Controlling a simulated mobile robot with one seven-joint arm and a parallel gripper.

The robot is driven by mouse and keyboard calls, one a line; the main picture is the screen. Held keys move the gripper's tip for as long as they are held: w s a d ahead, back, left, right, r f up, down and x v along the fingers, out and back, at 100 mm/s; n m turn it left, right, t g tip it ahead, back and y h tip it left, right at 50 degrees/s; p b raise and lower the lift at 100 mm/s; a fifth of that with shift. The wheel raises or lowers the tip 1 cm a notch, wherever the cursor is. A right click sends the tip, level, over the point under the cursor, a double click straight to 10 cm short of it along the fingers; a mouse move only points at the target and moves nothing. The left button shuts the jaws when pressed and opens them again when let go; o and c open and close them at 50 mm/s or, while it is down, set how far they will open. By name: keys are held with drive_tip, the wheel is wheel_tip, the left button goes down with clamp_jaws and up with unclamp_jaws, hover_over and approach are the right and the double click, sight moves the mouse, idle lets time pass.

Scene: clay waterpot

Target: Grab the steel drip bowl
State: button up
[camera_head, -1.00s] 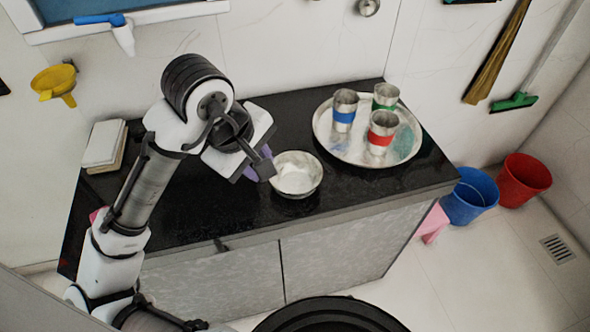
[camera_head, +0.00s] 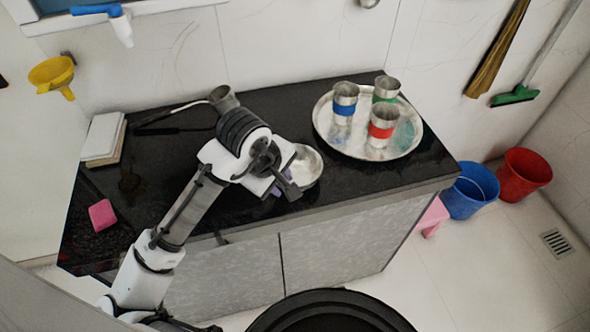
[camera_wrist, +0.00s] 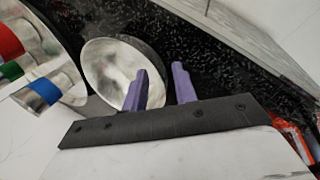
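The steel drip bowl (camera_head: 310,167) sits on the black counter, left of the round tray; my arm hides its left part in the head view. In the wrist view the bowl (camera_wrist: 103,65) faces me with its hollow side. My gripper (camera_head: 280,192) is at the bowl's near left side, its fingers mostly hidden there. In the wrist view my gripper (camera_wrist: 160,83) is open, with a gap between its two purple fingers. One finger overlaps the bowl's inside and the other is beyond its rim. I cannot tell whether either touches it.
A steel tray (camera_head: 349,151) holds cups with blue (camera_head: 344,104), green (camera_head: 386,88) and red (camera_head: 382,128) bands, right of the bowl. A pink sponge (camera_head: 102,214) lies at the left; a metal pot (camera_head: 223,99) stands behind my arm. The counter's front edge is close.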

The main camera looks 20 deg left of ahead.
drive_tip(key=shift+w+f, duration=0.15)
drive_tip(key=shift+f, duration=0.3)
clamp_jaws()
drive_tip(key=shift+r, duration=0.15)
